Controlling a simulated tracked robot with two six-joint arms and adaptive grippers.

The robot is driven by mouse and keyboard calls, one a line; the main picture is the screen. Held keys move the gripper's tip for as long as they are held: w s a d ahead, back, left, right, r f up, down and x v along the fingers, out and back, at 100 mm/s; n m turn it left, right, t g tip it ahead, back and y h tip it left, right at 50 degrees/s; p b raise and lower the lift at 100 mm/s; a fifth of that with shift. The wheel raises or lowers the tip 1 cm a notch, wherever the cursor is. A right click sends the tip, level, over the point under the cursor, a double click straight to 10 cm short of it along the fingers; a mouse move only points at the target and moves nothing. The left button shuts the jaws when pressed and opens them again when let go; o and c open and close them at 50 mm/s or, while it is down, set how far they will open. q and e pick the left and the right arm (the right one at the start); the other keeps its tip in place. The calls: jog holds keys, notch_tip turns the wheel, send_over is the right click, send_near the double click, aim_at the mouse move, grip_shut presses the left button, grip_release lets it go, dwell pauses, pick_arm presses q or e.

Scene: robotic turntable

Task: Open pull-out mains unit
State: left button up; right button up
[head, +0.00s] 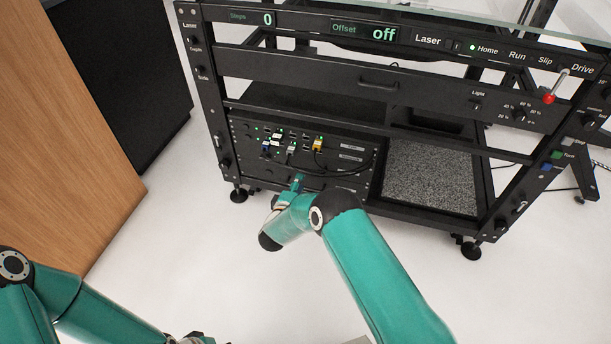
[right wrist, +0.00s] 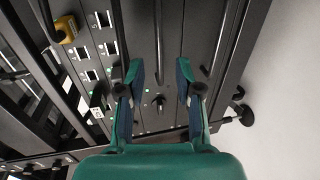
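The equipment rack sits in the lower left bay of the black turntable frame, its front full of ports, cables and small lights; I take the mains unit to be its lower black panel (head: 262,172). My right gripper (head: 298,180) is in front of this lower part, its fingers partly hidden by my arm in the head view. In the right wrist view my right gripper (right wrist: 160,84) is open, with nothing held. A small dark knob (right wrist: 160,101) on the black panel shows between the two fingers. I cannot tell any contact. Only my left arm shows at the lower left, without its fingers.
A yellow plug (head: 318,146) and black cables hang across the rack front. A grey speckled panel (head: 430,178) is to the right of the rack. A wooden cabinet (head: 60,120) stands at the left. The pale floor before the frame is clear.

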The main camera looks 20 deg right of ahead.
aim_at(305, 170)
jog(key=shift+b+x, duration=1.4)
jog(key=shift+x, duration=2.35)
grip_shut()
